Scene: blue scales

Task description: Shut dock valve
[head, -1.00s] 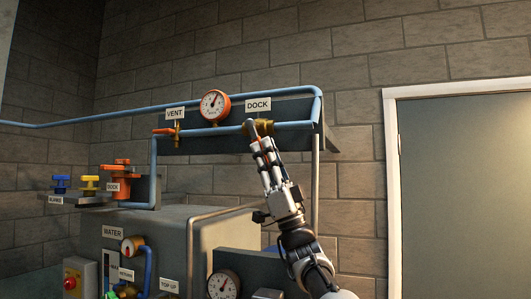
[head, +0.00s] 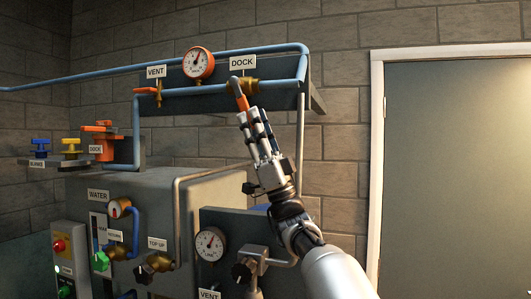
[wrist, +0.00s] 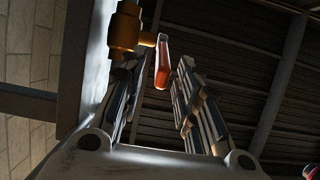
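The dock valve (head: 251,86) is a brass body on the blue pipe, under the DOCK label (head: 242,63). Its lever (head: 241,101) has a grey bend and an orange grip that points down and out from the pipe. My gripper (head: 253,115) is just below the valve, its fingers pointing up at the lever. In the wrist view, the orange lever (wrist: 162,65) shows near the fingertips, in line with the gap between the parted fingers. The brass valve body (wrist: 125,28) is beyond the left finger. I cannot tell whether a finger touches the lever.
The vent valve (head: 158,92), with an orange lever, and a round gauge (head: 198,64) are left on the same pipe assembly. Below stand a grey tank (head: 150,185) and a lower panel with a gauge (head: 210,244). A door (head: 455,170) is at the right.

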